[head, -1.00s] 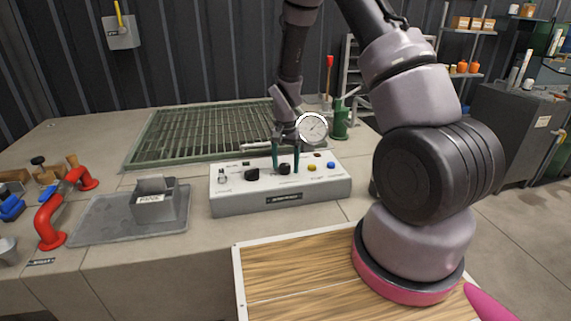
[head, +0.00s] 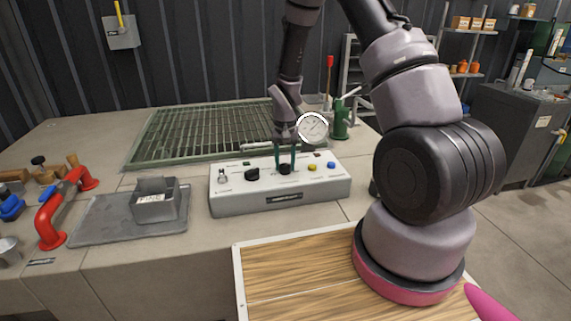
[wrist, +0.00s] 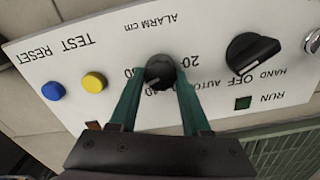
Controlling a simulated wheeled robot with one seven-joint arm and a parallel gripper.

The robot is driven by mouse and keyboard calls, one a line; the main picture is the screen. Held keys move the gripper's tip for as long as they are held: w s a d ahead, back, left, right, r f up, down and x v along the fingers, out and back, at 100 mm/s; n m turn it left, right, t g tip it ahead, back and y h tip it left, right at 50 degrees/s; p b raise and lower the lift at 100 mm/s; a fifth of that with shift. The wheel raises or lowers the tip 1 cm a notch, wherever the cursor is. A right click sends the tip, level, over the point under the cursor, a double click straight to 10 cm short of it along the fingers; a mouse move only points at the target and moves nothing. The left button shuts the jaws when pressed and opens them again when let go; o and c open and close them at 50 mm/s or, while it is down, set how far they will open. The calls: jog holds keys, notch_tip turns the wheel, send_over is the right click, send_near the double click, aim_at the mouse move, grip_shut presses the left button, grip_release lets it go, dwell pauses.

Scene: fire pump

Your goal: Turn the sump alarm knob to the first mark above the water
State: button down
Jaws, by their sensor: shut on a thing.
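The sump alarm knob (wrist: 160,72) is a small black round knob under the "ALARM cm" label. Numbers around its lower side include 20 and 40; others are partly hidden by the fingers. It also shows in the head view (head: 285,169) on the front control box (head: 300,198). My gripper (wrist: 158,82) has its green fingers on both sides of the knob, shut on it. The knob's exact pointer setting is hard to read. The sump grating (head: 200,130) lies behind the box; no water level is readable through it.
A black selector knob (wrist: 252,52), yellow button (wrist: 94,82) and blue button (wrist: 53,91) flank the alarm knob. A round white dial gauge (head: 313,127) stands behind the box. A grey tray (head: 95,228) with a bin (head: 155,205) and a red handle (head: 48,220) lie left.

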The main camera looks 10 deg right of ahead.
aim_at(284, 165)
jog(key=n, duration=0.4)
jog(key=shift+a+n, duration=0.1)
jog(key=shift+n, duration=0.2)
jog(key=shift+a+n, duration=0.1)
jog(key=shift+n, duration=1.5)
jog(key=shift+c, duration=1.8)
grip_release()
notch_tip(284, 165, up, 11)
jog(key=shift+f, duration=0.1)
